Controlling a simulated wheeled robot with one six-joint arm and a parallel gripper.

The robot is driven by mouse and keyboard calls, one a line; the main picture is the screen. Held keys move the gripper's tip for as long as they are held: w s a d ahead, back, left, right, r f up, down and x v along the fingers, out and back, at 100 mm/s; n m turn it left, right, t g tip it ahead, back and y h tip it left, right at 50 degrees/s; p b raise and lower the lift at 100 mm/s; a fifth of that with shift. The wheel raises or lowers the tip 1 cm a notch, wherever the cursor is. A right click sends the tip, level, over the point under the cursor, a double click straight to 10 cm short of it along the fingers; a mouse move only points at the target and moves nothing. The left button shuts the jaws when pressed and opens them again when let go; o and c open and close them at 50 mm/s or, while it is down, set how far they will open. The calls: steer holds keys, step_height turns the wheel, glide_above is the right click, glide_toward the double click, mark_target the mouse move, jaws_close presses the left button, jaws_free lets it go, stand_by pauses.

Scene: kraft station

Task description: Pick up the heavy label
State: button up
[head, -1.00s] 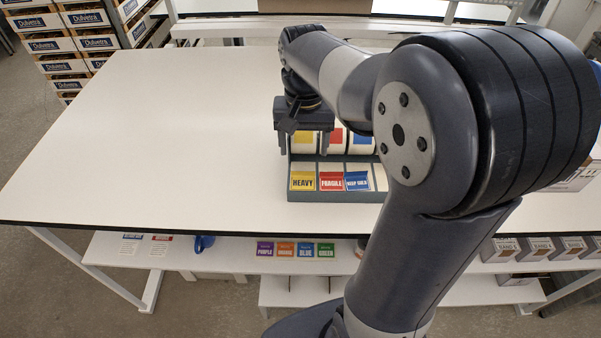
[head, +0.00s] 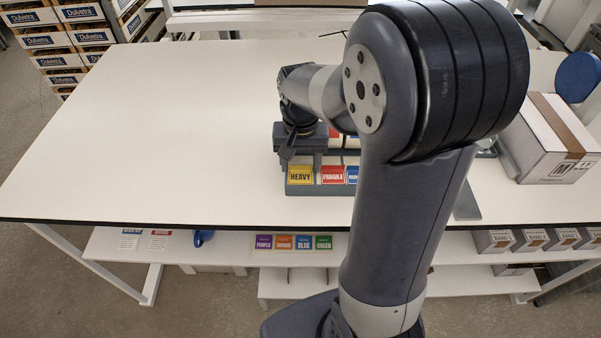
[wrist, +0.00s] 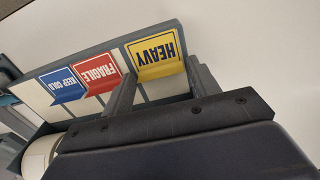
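The heavy label (head: 300,175) is a yellow tag with dark lettering at the left end of a grey label holder (head: 318,190) on the table. The heavy label also shows in the wrist view (wrist: 156,53), upside down. My gripper (head: 300,163) is just above and behind it in the head view. In the wrist view my gripper (wrist: 160,85) is open, with one finger on each side of the yellow label's lower end. The label sits in its slot. The red fragile label (wrist: 98,74) and the blue keep cold label (wrist: 64,86) are beside it.
A white roll (wrist: 38,157) is at the wrist view's lower left. A white carton (head: 550,140) stands on the table at right. Color tags (head: 294,242) are on the shelf below. The table's left part (head: 150,130) is clear.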

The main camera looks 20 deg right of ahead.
steer(key=c, duration=0.8)
steer(key=shift+c, duration=0.3)
